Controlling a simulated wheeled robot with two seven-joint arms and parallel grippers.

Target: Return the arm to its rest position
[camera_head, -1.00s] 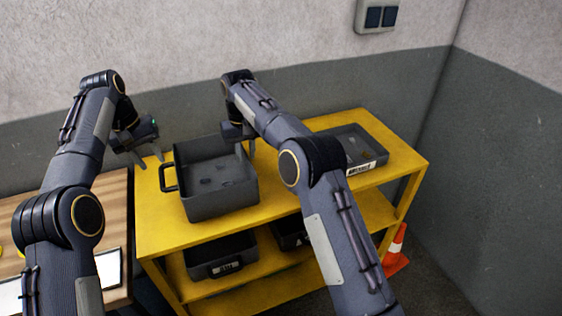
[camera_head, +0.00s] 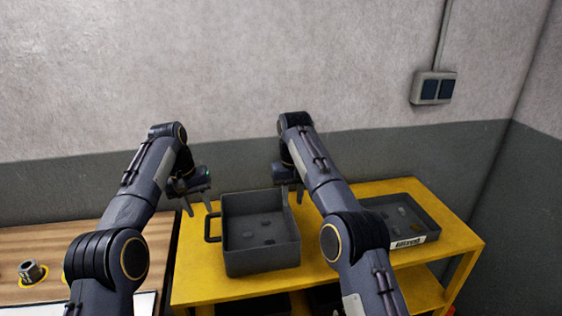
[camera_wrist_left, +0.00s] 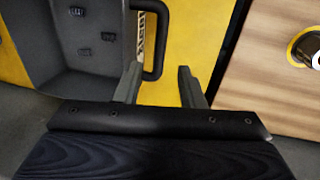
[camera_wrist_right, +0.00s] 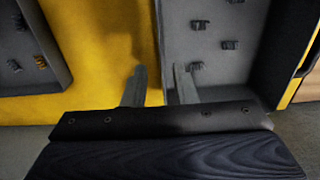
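My left gripper (camera_head: 198,206) is open and empty above the shelf, just behind the handle of a dark grey bin (camera_head: 262,262). In the left wrist view the bin's black handle (camera_wrist_left: 158,48) lies beyond the gap between the spread fingers (camera_wrist_left: 158,88). My right gripper (camera_head: 291,196) is at the bin's back right rim, with its fingers apart. In the right wrist view the bin's wall runs up between the fingers (camera_wrist_right: 158,88); whether they touch it I cannot tell. Both arms reach forward over the shelf. The bin holds several small dark parts.
The bin stands on a yellow shelf unit (camera_head: 195,284). A shallow grey tray (camera_head: 405,215) with a label and small parts is at its right. A wooden table (camera_head: 30,240) with a metal part (camera_head: 31,271) is at left. A grey wall with a switch box (camera_head: 433,88) is close behind.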

